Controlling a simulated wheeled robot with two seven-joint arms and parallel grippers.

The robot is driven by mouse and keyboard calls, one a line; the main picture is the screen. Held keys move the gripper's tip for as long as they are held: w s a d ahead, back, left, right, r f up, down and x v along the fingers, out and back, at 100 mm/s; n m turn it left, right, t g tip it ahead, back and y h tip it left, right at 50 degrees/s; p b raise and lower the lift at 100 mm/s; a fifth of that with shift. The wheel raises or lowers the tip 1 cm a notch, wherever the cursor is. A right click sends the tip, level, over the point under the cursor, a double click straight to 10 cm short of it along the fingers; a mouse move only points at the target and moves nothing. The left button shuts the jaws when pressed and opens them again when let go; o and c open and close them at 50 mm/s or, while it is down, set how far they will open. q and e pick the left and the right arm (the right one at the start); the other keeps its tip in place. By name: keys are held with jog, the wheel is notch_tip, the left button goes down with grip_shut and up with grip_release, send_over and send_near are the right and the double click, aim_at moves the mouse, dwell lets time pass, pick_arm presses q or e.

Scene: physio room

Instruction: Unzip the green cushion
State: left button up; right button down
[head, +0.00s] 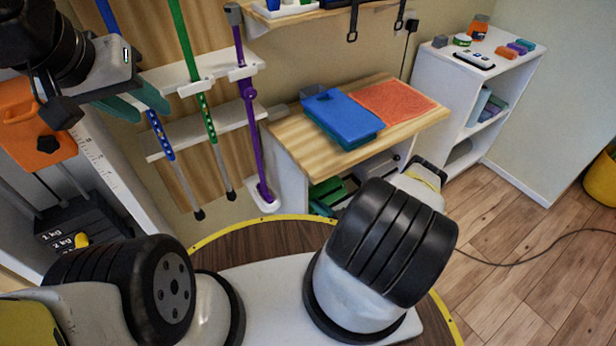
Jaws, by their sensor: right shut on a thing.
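I do not clearly make out the green cushion. A blue pad (343,114) lies on the wooden-topped table, with a teal-green layer (352,141) under it; I cannot tell whether that layer is the cushion. No zip is visible. My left gripper (138,102) is raised at the upper left, in front of the rack of sticks; its two teal fingers look apart, with nothing seen between them. My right gripper (430,174) is mostly hidden behind my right arm, in front of the table's right side. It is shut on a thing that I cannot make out.
A red-orange mat (394,102) lies on the table (290,135) beside the blue pad. Blue, green and purple sticks (247,100) hang on the left wall. A white shelf unit (518,100) stands at the right. A cable (530,260) crosses the open floor.

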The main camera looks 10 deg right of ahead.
jog(key=shift+s+a, duration=0.1)
jog(key=shift+a, duration=0.1)
jog(key=c, duration=1.6)
grip_release()
jog(key=shift+d, duration=0.1)
jog(key=v, duration=0.7)
jog(key=shift+s+d+r, duration=0.1)
jog(key=shift+s+d, duration=0.05)
jog(key=shift+s, duration=0.15)
